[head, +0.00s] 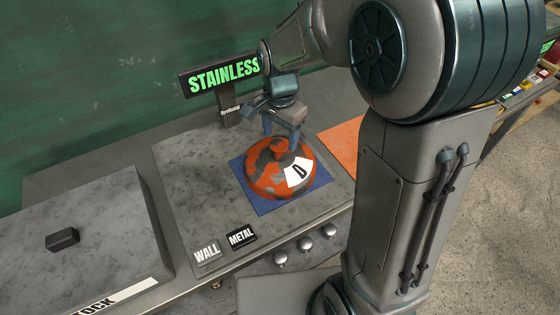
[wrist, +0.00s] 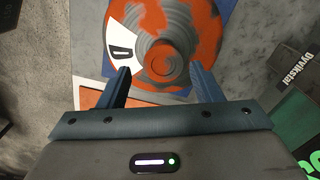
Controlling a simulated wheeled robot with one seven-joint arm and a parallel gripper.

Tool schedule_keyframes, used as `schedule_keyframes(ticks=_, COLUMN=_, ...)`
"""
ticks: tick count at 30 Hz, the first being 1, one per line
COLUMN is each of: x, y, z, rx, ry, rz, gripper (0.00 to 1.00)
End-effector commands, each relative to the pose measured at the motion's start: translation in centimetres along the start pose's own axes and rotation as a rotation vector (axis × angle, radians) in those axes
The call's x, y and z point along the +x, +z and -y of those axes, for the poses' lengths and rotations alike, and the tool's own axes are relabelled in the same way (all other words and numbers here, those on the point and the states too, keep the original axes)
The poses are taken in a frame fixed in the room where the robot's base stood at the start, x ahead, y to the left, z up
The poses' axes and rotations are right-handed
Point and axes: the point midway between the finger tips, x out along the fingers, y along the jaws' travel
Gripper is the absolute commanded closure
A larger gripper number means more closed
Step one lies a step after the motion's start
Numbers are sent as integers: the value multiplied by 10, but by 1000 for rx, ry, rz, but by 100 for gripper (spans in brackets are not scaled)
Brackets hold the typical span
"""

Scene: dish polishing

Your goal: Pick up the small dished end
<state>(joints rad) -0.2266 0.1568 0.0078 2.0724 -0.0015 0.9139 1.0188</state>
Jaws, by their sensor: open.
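The small dished end (head: 262,182) is a round orange and grey dome with a knob on top and a white patch marked "D". It sits on a blue square mat (head: 273,207) on the grey worktop. In the wrist view the dished end (wrist: 190,30) fills the upper middle, its knob near the fingers. My gripper (head: 281,132) is open and empty, pointing down above the dome. In the wrist view my gripper (wrist: 160,70) has one finger to each side of the knob. I cannot tell if the fingertips touch the dome.
A "STAINLESS" sign (head: 222,77) stands behind the mat. An orange mat (head: 345,140) lies to the right. "WALL" (head: 207,252) and "METAL" (head: 241,236) tags sit near the front edge. A grey lidded box (head: 95,215) with a dark handle is at the left.

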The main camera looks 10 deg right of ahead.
Motion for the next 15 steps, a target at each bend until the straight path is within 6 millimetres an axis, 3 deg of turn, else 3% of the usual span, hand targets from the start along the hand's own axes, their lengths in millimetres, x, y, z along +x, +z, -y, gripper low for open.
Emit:
schedule_keyframes(ticks=5, x=10, y=0, z=1, rx=-1, ry=1, rz=1, gripper=41)
schedule_keyframes(ticks=15, x=52, y=-3, z=4, rx=-1, ry=1, rz=1, gripper=41)
